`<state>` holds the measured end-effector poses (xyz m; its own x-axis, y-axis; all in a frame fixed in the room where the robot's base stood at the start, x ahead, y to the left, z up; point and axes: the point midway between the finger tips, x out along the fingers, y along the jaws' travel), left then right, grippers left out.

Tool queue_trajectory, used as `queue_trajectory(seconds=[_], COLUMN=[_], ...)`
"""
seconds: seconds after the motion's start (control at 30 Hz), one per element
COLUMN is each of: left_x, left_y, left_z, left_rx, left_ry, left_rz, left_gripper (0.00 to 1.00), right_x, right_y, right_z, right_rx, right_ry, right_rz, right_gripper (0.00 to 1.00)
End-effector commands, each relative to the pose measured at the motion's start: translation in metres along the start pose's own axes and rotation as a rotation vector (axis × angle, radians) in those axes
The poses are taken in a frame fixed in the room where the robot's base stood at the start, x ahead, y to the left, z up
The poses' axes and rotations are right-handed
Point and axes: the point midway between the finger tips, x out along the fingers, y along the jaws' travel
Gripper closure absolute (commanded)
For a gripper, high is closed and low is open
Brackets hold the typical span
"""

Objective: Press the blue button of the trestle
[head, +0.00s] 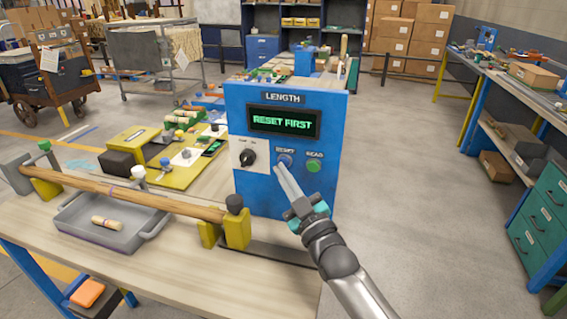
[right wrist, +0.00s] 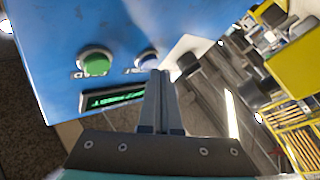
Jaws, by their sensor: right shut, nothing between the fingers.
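A blue box (head: 300,190) labelled LENGTH stands on the wooden table, its display (head: 284,122) reading RESET FIRST in green. Below the display are a black knob (head: 248,157), a blue button (head: 285,158) marked RESET and a green button (head: 314,166) marked READ. In the right wrist view the blue button (right wrist: 148,60) shows just past the fingertips, and the green button (right wrist: 95,62) is to its left. My right gripper (head: 281,167) is shut and empty, its tips at the blue button's lower edge. I cannot tell whether they touch it. My left gripper is out of view.
A wooden rod (head: 130,197) lies across yellow supports left of the box. A grey tray (head: 90,230) holding a small wooden piece sits under it. Yellow fixtures (head: 175,172) and small parts crowd the table behind. The floor right of the box is clear.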

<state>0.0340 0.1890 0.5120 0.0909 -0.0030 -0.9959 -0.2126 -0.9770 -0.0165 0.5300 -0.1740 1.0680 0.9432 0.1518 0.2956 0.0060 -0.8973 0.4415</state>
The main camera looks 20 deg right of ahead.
Motion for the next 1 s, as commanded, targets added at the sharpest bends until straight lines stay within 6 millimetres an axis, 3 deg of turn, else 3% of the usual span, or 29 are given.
queue_trajectory(seconds=[1.0], left_x=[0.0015], left_y=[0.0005], left_z=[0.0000], left_rx=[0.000], left_ry=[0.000], left_rz=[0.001], left_gripper=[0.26], right_x=[0.0053], right_y=[0.0040], right_z=[0.0040], right_rx=[-0.001], right_ry=[0.000], right_rz=[0.000], right_gripper=[1.00])
